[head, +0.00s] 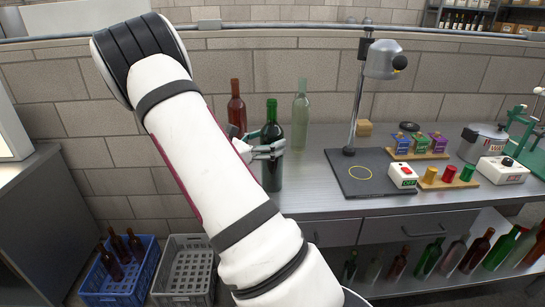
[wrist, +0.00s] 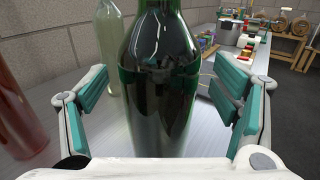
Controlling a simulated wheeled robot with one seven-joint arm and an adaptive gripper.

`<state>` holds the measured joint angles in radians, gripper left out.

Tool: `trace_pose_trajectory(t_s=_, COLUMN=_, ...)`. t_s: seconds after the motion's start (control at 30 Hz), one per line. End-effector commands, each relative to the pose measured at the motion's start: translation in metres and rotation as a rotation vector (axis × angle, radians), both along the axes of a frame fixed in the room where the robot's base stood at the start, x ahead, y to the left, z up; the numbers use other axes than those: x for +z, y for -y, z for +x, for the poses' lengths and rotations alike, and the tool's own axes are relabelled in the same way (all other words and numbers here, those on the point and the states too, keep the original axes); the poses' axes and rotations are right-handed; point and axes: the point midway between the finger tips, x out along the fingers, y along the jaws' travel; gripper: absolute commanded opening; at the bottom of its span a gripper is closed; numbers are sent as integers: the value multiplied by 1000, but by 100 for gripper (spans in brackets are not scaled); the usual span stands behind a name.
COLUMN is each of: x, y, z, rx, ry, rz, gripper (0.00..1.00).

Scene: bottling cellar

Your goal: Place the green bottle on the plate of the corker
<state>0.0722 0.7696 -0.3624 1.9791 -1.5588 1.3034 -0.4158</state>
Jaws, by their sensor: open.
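The dark green bottle (head: 272,162) stands upright on the left part of the steel bench. In the wrist view the green bottle (wrist: 160,90) fills the middle, its top cut off. My gripper (head: 264,146) is open, with one finger on each side of the bottle; in the wrist view gaps show between the pads and the glass. A stand (head: 380,60) with a pole and grey head rises over a dark plate (head: 345,183) with a yellow ring. A green-framed device (head: 524,125) is partly cut off at the right edge. I cannot tell for certain which is the corker.
A red bottle (head: 236,105) and a pale clear bottle (head: 300,115) stand close behind. Right of the dark plate are a switch box (head: 402,176), coloured blocks (head: 420,143), a steel pot (head: 485,142) and another switch box (head: 502,170). Bare bench lies between bottle and plate.

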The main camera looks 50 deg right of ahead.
Motion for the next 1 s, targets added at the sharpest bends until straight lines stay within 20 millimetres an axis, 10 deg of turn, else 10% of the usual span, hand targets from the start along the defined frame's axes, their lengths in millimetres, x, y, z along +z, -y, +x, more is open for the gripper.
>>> trace_pose_trajectory(t_s=0.4, x=0, y=16, z=-3, rx=2, ry=0, rz=0, gripper=81)
trace_pose_trajectory(t_s=0.77, x=0, y=16, z=-3, rx=1, ry=0, rz=0, gripper=0)
trace_pose_trajectory(t_s=1.0, x=2, y=17, z=-3, rx=1, ry=2, rz=-5, gripper=0)
